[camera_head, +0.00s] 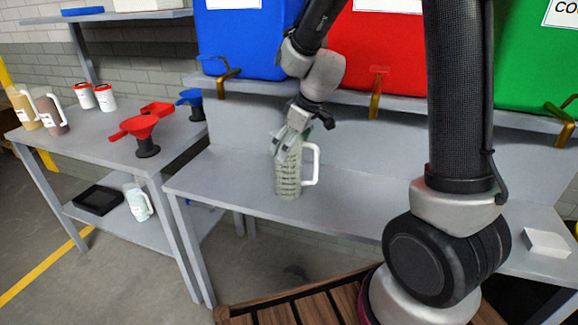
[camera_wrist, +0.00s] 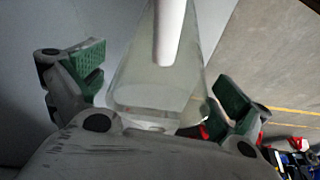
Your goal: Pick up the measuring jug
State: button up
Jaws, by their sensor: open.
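The measuring jug (camera_head: 289,175) is clear with dark markings and a white handle on its right side. It stands upright on the grey bench in the head view. My gripper (camera_head: 290,140) is at the top of the jug, pointing down. In the wrist view, the jug (camera_wrist: 150,85) lies between the two green-padded fingers of my gripper (camera_wrist: 160,85), with its white handle (camera_wrist: 174,30) showing at the top. The fingers are spread apart, with gaps to the jug. Whether a finger touches it cannot be told.
Blue (camera_head: 240,40), red (camera_head: 375,50) and green (camera_head: 535,60) bins stand on a shelf behind the bench (camera_head: 350,205). A side table at left holds red funnels (camera_head: 138,125) and several containers. Another jug (camera_head: 138,203) stands on its lower shelf. A white block (camera_head: 545,243) lies at right.

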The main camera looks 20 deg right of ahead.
jog(key=shift+w+a+f, duration=0.1)
jog(key=shift+f, duration=0.2)
jog(key=c, duration=1.5)
